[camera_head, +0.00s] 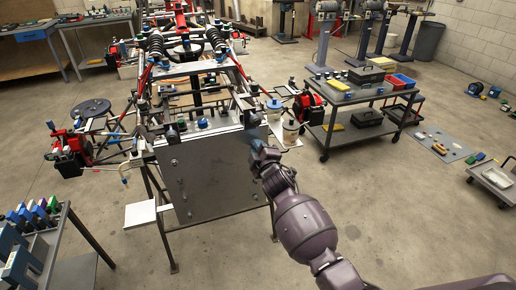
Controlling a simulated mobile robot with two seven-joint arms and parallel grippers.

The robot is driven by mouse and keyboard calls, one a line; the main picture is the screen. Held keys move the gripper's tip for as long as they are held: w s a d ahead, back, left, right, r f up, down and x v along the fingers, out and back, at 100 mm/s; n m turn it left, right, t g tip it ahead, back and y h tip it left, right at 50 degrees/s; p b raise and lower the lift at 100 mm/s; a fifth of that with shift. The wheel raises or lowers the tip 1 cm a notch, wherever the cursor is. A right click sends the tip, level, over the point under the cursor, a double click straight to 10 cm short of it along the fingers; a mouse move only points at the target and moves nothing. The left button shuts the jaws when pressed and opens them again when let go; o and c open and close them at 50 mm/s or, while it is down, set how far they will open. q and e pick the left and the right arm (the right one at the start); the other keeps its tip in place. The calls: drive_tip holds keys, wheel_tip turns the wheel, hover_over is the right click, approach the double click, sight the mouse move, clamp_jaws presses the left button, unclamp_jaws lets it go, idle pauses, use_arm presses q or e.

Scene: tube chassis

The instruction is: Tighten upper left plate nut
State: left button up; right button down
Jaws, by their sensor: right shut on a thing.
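A grey upright plate (208,185) is on the front of the tube chassis (195,72). Small bolts or nuts show along the left part of the plate, with an upper left nut (174,162) near its top left corner. My right gripper (250,147) is at the plate's upper right, well to the right of that nut. It is shut on a small bluish thing (242,149), blurred and partly hidden by the gripper. I cannot tell whether this thing touches the plate. My left gripper is not in view.
A tool cart (352,95) stands right of the chassis. Another cart with coloured boxes (35,215) is at the lower left. A small white shelf (140,214) juts out left of the plate. The floor in front of the plate is clear.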

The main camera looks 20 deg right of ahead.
drive_tip(key=shift+s+f+m+p, duration=0.1)
drive_tip(key=shift+m+p, duration=0.3)
drive_tip(key=shift+m, duration=1.55)
drive_tip(key=shift+f+m+p, duration=0.1)
drive_tip(key=shift+m+p, duration=0.25)
drive_tip(key=shift+m, duration=1.6)
drive_tip(key=c, duration=1)
unclamp_jaws()
drive_tip(key=shift+r, duration=0.1)
drive_tip(key=shift+c, duration=0.2)
drive_tip(key=s, duration=1)
drive_tip(key=shift+s, duration=0.4)
drive_tip(key=shift+d, duration=0.1)
